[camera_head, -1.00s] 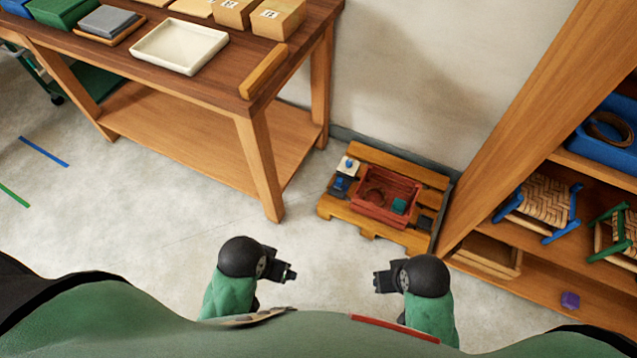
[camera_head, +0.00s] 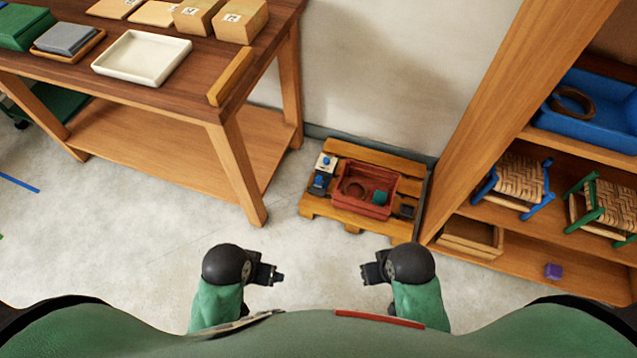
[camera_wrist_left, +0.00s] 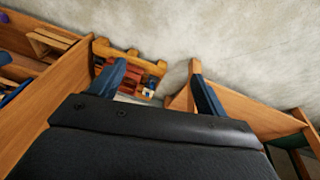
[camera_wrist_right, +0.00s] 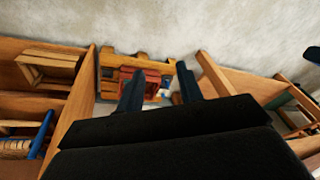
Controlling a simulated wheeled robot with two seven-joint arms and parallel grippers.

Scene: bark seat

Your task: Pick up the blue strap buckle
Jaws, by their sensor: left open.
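Two small blue pieces lie at the left end of a wooden pallet (camera_head: 345,218) on the floor: one blue piece (camera_head: 325,160) on a white block, the other blue piece (camera_head: 319,181) on a dark block. I cannot tell which is the strap buckle. Blue also shows small beside the red crate in the left wrist view (camera_wrist_left: 148,92). My left gripper (camera_head: 281,275) is open and empty, in front of the pallet and well apart from it. My right gripper (camera_head: 365,274) is also empty, its fingers apart, facing the left one.
A red crate (camera_head: 375,207) with a brown ring and a teal piece inside stands on the pallet. A wooden table (camera_head: 215,110) stands left of it, and a shelf (camera_head: 462,150) with stools and a blue tray (camera_head: 590,125) stands right. The floor before the pallet is clear.

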